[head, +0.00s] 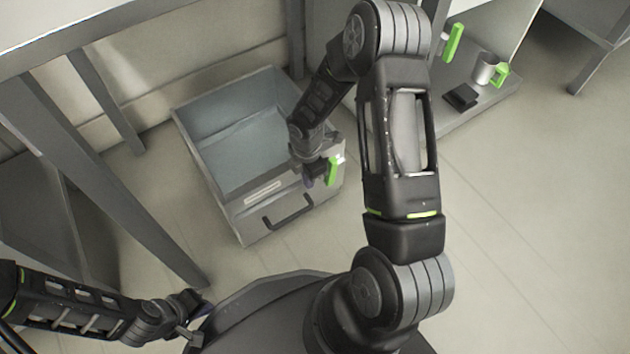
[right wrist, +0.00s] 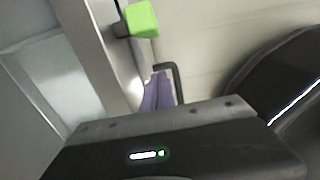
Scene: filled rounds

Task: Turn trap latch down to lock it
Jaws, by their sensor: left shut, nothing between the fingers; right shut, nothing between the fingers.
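A short green lever, likely the latch (head: 333,170), stands out near the right end of the grey box's front, beside my right gripper in the head view. In the right wrist view the green latch (right wrist: 141,18) shows as a block on a dark mount at the top. My right gripper (head: 309,181) is shut and empty; its purple fingers (right wrist: 157,92) are close to the latch, and I cannot tell whether they touch it. My left gripper (head: 196,306) is shut and empty at the lower left, far from the latch.
The open-topped grey box (head: 192,135) has a dark bar handle (head: 288,213) and a pale label on its front. Table legs stand to its left. At the upper right a shelf (head: 470,112) holds a mug (head: 484,70) with a green handle and a dark block (head: 461,96).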

